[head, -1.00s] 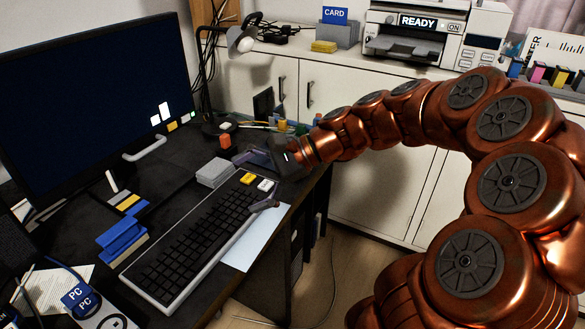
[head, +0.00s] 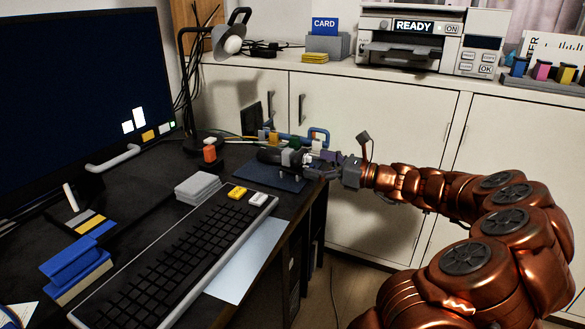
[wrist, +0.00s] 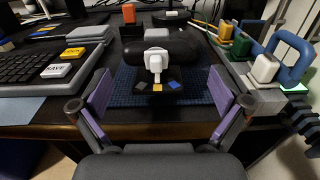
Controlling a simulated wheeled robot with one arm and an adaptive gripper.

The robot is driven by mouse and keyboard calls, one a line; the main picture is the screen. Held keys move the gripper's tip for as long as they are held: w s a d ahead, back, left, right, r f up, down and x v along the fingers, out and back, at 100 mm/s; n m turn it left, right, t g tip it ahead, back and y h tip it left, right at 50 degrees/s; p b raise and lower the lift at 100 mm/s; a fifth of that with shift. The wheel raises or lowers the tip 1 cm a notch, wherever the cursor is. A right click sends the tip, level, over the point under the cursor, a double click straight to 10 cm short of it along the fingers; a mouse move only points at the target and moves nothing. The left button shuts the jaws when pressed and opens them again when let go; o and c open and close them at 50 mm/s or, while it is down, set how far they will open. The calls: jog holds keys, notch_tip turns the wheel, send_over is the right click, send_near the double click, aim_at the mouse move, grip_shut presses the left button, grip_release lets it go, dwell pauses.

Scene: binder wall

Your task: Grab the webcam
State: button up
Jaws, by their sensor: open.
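A dark rounded, bar-shaped object that looks like the webcam (wrist: 183,46) lies on a dark blue mat (wrist: 125,90) near the desk edge. A white block-like part (wrist: 156,62) is at its near side; I cannot tell whether it is attached. In the head view the webcam (head: 268,156) is at the desk's right end, partly hidden by small parts. My gripper (wrist: 160,78) is open, with its purple-padded fingers spread left and right of the webcam's near side. Nothing is held. The gripper also shows in the head view (head: 318,163), reaching in from the right.
A keyboard (wrist: 35,68) and grey stacked blocks (wrist: 85,34) lie to the left. An orange item (wrist: 129,13) stands behind. A rack with a blue loop (wrist: 289,55) and a white block (wrist: 264,68) is close on the right. The desk's front edge runs below the mat.

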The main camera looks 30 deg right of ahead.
aim_at(298, 153)
jog(key=b+x, duration=0.1)
jog(key=x, duration=0.3)
jog(key=shift+a+f+b, duration=0.15)
jog(key=shift+b, duration=0.25)
jog(key=shift+w+a, duration=0.35)
jog(key=shift+w, duration=0.15)
jog(key=c, duration=1.2)
jog(key=shift+r, duration=0.2)
jog(key=shift+r, duration=0.5)
jog(key=r, duration=0.1)
jog(key=r+p, duration=0.2)
jog(key=shift+s+d, duration=0.1)
jog(key=shift+s, duration=0.15)
jog(key=s+p, duration=0.1)
jog(key=s, duration=0.4)
jog(key=s+p, duration=0.1)
jog(key=s, duration=0.4)
jog(key=s+d+r+p, duration=0.1)
jog(key=s, duration=0.4)
jog(key=shift+s+d, duration=0.1)
jog(key=shift+s, duration=0.15)
